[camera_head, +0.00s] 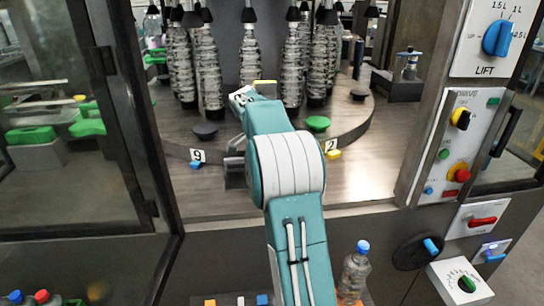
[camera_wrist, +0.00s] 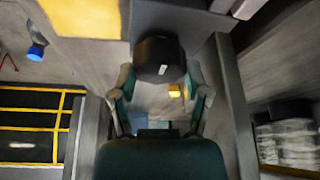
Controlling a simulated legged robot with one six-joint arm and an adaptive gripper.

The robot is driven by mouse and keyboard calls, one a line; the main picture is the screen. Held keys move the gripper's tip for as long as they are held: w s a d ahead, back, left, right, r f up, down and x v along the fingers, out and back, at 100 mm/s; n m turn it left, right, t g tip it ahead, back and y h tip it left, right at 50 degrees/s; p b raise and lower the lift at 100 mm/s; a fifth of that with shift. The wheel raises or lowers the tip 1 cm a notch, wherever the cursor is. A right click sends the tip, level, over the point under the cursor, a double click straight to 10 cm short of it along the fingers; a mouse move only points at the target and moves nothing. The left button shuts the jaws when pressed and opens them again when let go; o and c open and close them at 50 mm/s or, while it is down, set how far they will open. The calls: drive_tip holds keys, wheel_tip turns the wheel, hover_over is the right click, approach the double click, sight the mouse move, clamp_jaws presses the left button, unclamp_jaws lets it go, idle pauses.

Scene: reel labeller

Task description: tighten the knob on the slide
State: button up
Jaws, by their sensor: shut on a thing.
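In the wrist view, a dark round knob (camera_wrist: 160,55) with a short white mark on its face sits at the upper middle, below a grey block (camera_wrist: 178,20). My gripper (camera_wrist: 161,78) has one finger on each side of the knob and is shut on it. The exact contact between the fingertips and the knob is hard to see.
In the wrist view, a yellow plate (camera_wrist: 85,15) is at the top left, and a small yellow piece (camera_wrist: 174,91) shows beyond the fingers. In the head view, bottles stand on the round table (camera_head: 345,130). A control panel (camera_head: 455,145) is at right, a glass door (camera_head: 65,120) at left.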

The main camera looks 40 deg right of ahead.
drive_tip(key=shift+a+f+m, duration=0.1)
drive_tip(key=shift+f+m, duration=0.1)
drive_tip(key=shift+m, duration=0.4)
drive_tip(key=o, duration=1.1)
drive_tip(key=shift+w, duration=0.1)
drive_tip(key=shift+r, duration=0.15)
